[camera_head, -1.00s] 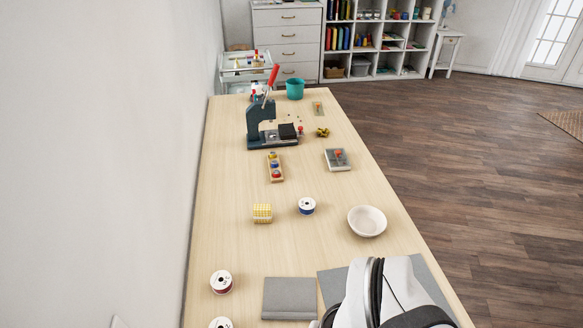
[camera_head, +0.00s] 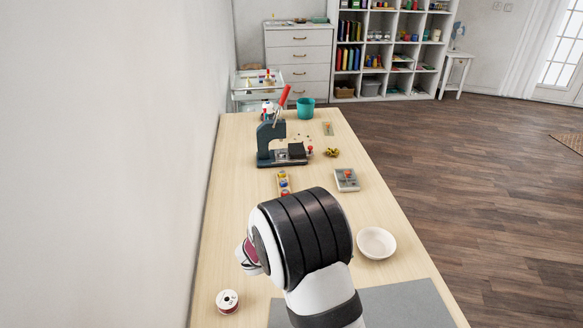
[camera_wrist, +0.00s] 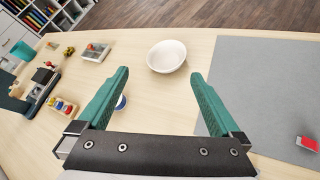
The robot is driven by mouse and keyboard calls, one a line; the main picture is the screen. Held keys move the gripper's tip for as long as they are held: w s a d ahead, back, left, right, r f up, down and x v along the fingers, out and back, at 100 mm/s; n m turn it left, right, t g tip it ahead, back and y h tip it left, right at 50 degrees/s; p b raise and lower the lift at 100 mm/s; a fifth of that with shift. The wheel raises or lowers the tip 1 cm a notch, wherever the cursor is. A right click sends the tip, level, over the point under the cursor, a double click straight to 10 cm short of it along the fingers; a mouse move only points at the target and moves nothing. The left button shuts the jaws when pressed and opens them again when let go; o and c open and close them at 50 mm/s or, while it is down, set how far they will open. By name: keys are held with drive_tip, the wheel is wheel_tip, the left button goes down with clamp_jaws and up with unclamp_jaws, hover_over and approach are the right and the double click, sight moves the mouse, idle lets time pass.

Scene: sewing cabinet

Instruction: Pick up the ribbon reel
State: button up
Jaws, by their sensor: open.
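My gripper (camera_wrist: 159,75) is open, its two teal fingers spread over the table with nothing between the tips. A white and blue reel (camera_wrist: 121,102) shows in the wrist view just inside the left finger, which partly hides it. Another reel, white-topped with a dark red side (camera_head: 228,301), stands at the near left of the table in the head view. The frames do not tell which reel is the ribbon reel. In the head view my arm hides the gripper and the table's middle, including the blue reel.
A white bowl (camera_head: 376,243) stands right of my arm, and beyond the fingertips in the wrist view. A grey mat (camera_head: 405,303) lies at the near right. A press (camera_head: 283,145), a button box (camera_head: 346,180) and a teal cup (camera_head: 305,108) stand farther back.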

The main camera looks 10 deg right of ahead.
drive_tip(key=w+a+f+n+t+y, duration=0.1)
drive_tip(key=w+a+f+n, duration=0.1)
drive_tip(key=f+n, duration=0.1)
drive_tip(key=w+a+f+n+t+y, duration=0.1)
drive_tip(key=w+a+f+n+t, duration=0.1)
drive_tip(key=w+a+f+n, duration=0.1)
drive_tip(key=w+a+f+n+t+y, duration=0.1)
drive_tip(key=w+a+f+n, duration=0.1)
drive_tip(key=a+f+n, duration=0.1)
drive_tip(key=shift+w+a+f+n+t, duration=0.15)
drive_tip(key=shift+w+a+n+t, duration=0.15)
drive_tip(key=shift+w, duration=0.1)
drive_tip(key=x, duration=1.5)
drive_tip(key=shift+w+d, duration=0.1)
drive_tip(key=shift+d, duration=0.4)
drive_tip(key=c, duration=1.4)
drive_tip(key=shift+r, duration=0.25)
